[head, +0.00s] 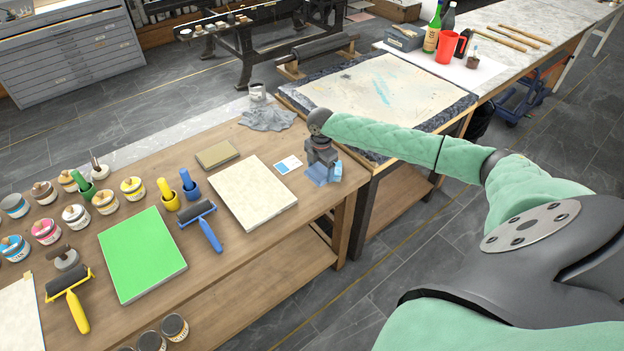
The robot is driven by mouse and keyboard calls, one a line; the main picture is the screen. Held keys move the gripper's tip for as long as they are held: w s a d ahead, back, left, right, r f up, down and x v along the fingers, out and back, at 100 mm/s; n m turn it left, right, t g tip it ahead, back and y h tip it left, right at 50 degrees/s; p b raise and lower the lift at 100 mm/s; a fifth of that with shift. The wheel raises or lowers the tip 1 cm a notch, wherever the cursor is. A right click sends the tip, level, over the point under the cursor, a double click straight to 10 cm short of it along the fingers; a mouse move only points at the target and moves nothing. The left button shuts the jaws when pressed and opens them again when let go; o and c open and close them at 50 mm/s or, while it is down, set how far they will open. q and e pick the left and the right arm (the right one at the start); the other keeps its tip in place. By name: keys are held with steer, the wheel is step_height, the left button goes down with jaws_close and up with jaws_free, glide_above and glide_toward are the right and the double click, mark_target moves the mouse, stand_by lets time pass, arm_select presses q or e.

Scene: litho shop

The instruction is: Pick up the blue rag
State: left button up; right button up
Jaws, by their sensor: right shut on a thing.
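The blue rag (318,179) lies at the right end of the wooden table, beside a pale stone slab. My right gripper (322,168) points down over it and is shut on the rag. The gripper body hides part of the rag, and a bit of blue shows on either side of the jaws. The rag looks to be still at the table top; I cannot tell whether any of it is lifted. My left gripper is not in view.
A grey cloth (268,118) lies behind. A green slab (142,255), rollers and several ink tins fill the table's left. A stone-topped press bed (385,92) stands behind right.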

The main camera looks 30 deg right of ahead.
arm_select(q)
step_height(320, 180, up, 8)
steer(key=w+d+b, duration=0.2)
steer(key=b, duration=0.1)
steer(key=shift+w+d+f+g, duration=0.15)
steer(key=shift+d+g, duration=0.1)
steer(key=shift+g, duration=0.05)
arm_select(e)
steer(key=s+d+r, duration=0.5)
steer(key=d, duration=0.2)
steer(key=shift+s+r, duration=0.15)
